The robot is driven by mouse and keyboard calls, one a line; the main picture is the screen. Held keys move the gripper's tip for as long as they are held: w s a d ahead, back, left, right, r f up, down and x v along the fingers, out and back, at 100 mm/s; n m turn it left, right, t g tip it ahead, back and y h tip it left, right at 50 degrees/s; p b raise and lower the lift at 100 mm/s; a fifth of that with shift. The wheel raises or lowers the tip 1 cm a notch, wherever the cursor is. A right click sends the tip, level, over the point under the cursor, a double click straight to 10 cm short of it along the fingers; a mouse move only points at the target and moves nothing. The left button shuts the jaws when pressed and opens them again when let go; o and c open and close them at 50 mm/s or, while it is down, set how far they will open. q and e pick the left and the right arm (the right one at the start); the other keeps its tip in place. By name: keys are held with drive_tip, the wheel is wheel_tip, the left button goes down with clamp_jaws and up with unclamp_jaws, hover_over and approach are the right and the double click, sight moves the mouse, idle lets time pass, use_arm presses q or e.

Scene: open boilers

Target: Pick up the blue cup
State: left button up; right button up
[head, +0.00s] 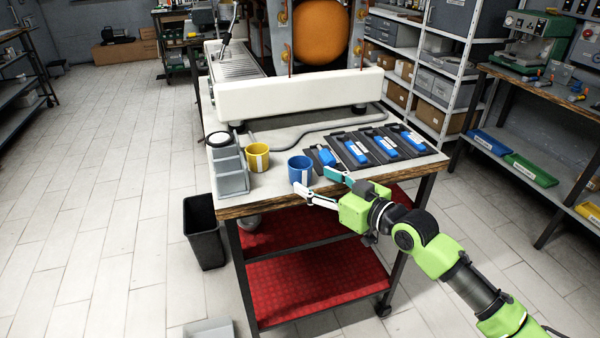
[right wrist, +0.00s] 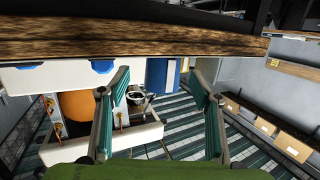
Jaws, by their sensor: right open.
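The blue cup (head: 299,172) stands upright on the worktable near its front edge, with a pale label on its front, in the head view. My right gripper (head: 313,181) is open at the cup's front right. One fingertip appears in front of the cup's lower part and the other to its right; I cannot tell whether either touches. In the right wrist view the open fingers (right wrist: 160,82) point past the wooden table edge. My left gripper is out of view.
Dark mats with blue-handled items (head: 356,151) lie to the right. A white machine (head: 300,94) stands behind. A black waste bin (head: 203,233) is on the floor.

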sight(308, 178)
drive_tip(key=shift+p+x, duration=0.5)
drive_tip(key=shift+x, duration=2.6)
drive_tip(key=shift+s+a+r, duration=0.1)
drive_tip(key=shift+s+a, duration=0.05)
drive_tip(key=shift+c, duration=0.3)
drive_tip(key=c, duration=1.2)
